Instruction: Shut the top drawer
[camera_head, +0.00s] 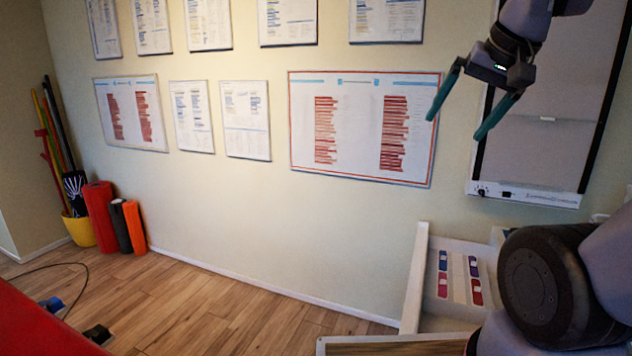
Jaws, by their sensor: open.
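A white drawer (415,280) stands pulled out at the lower right, seen from above. Small red and blue items (472,277) lie in it in rows. My arm covers its right part, so I cannot tell how far out it is or see the whole cabinet. My gripper (456,128) is at the upper right, its two teal fingers spread apart and pointing down and left. It is empty, well above the drawer in the picture and apart from it.
A wood-topped white edge (400,346) shows at the bottom. A white-framed board (545,120) hangs behind my gripper. Red, black and orange rolls (115,220) and a yellow bucket (79,231) stand at the left wall. The wooden floor between is mostly clear.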

